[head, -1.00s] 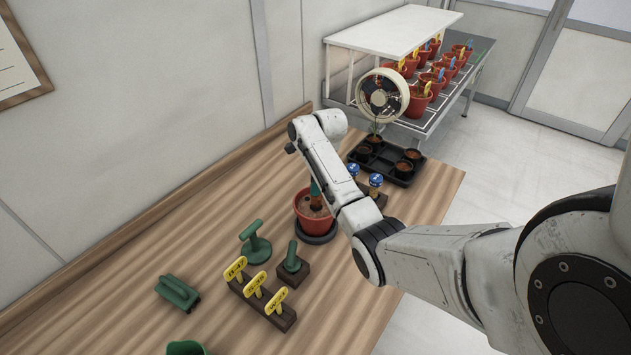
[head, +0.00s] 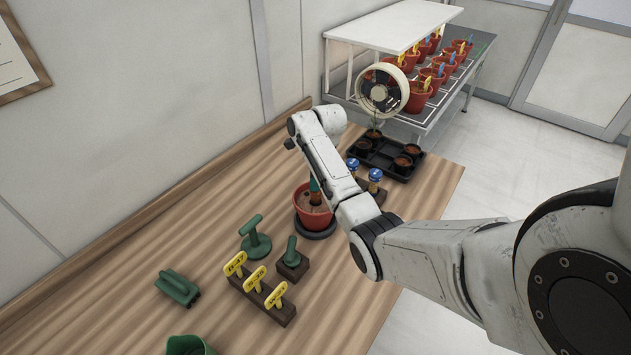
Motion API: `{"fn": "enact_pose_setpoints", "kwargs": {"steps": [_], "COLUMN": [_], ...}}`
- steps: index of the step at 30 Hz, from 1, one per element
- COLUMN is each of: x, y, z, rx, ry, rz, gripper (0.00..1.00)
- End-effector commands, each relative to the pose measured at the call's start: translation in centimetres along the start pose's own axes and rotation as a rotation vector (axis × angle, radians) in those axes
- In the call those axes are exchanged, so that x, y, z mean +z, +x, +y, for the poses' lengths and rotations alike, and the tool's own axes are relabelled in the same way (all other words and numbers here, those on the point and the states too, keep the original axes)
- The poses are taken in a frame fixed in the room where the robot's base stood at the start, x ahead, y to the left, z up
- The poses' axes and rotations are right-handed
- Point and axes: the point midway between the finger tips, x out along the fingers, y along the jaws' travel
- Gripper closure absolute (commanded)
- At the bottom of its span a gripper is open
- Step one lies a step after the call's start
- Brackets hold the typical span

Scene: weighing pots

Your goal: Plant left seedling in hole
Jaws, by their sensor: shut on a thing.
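A red pot (head: 309,218) with brown soil stands on a black saucer (head: 320,235) on the bench, partly hidden by my arm. A teal-and-brown upright thing (head: 314,188) shows at the pot's soil, beside my arm link; I cannot tell what it is. A black tray (head: 418,171) with several small soil-filled cells stands farther back. A thin green seedling (head: 374,124) shows at its back cell, below the fan. My gripper is hidden behind my white arm, which reaches over the pot area. Any hole in the soil cannot be made out.
Near the pot are a green tamper (head: 256,243), a green-handled tool in a block (head: 291,261), yellow tags in a wooden holder (head: 262,301) and blue-topped markers (head: 375,176). A round fan (head: 383,89) stands behind the tray.

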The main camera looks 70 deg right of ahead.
Motion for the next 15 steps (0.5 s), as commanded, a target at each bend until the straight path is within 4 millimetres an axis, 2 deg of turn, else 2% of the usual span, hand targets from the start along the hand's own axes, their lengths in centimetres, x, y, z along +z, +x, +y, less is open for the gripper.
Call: {"fn": "enact_pose_setpoints", "kwargs": {"steps": [15], "x": [-0.1], "y": [1.3], "z": [0.0], "rx": [0.000], "ry": [0.000], "rz": [0.000], "gripper": [1.00]}}
